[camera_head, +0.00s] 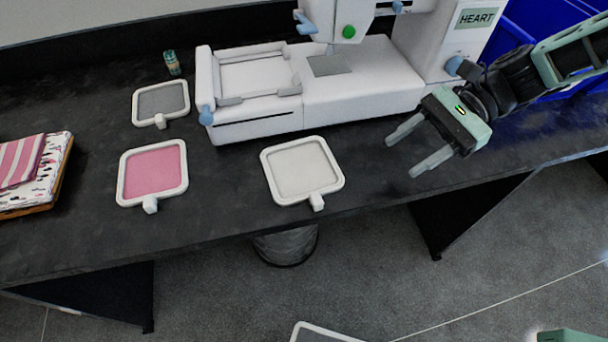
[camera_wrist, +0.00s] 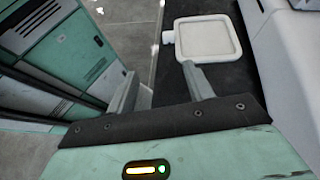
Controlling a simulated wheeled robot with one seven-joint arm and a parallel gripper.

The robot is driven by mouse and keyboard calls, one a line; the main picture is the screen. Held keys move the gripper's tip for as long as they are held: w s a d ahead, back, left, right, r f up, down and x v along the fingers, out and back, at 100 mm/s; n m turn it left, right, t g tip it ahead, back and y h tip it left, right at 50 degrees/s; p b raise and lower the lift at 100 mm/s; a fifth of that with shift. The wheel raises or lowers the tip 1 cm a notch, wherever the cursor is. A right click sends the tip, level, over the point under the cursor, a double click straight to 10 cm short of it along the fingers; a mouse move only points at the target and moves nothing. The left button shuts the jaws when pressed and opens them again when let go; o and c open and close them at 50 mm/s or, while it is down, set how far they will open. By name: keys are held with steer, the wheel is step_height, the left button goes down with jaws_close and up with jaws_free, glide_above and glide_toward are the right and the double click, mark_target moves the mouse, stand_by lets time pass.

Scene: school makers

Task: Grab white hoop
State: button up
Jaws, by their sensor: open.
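The white hoop (camera_head: 303,170) is a rounded square frame with white fabric in it and a small clamp at its front edge. It lies flat on the dark table, in front of the white sewing machine. It also shows in the wrist view (camera_wrist: 208,37), beyond my fingertips, with its clamp on the left. My gripper (camera_head: 405,150) is open and empty. In the head view it is to the right of the hoop, apart from it, near the table's front edge. The gripper also shows in the wrist view (camera_wrist: 158,80), its two fingers spread.
A pink hoop (camera_head: 152,172) and a grey hoop (camera_head: 161,101) lie to the left. The sewing machine (camera_head: 350,90) stands behind. Folded fabrics (camera_head: 30,175) lie at the far left, a small spool (camera_head: 172,63) at the back. Blue bins (camera_head: 545,20) are at the right.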

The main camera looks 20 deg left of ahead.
steer(key=shift+w+f+m+y, duration=0.55)
steer(key=shift+w+m+y, duration=0.05)
steer(key=shift+w+m, duration=0.25)
steer(key=shift+s+a+f, duration=0.1)
steer(key=shift+a+f, duration=0.05)
steer(key=shift+a, duration=0.2)
glide_toward(324, 194)
steer(key=s+a, duration=0.3)
steer(key=shift+s+a, duration=0.2)
steer(key=shift+s, duration=0.05)
steer(key=shift+s+x, duration=0.15)
steer(key=shift+x, duration=1.2)
steer(key=shift+s+x, duration=0.15)
steer(key=shift+x, duration=1.15)
steer(key=shift+d, duration=0.15)
steer(key=shift+r, duration=0.25)
steer(key=c, duration=0.9)
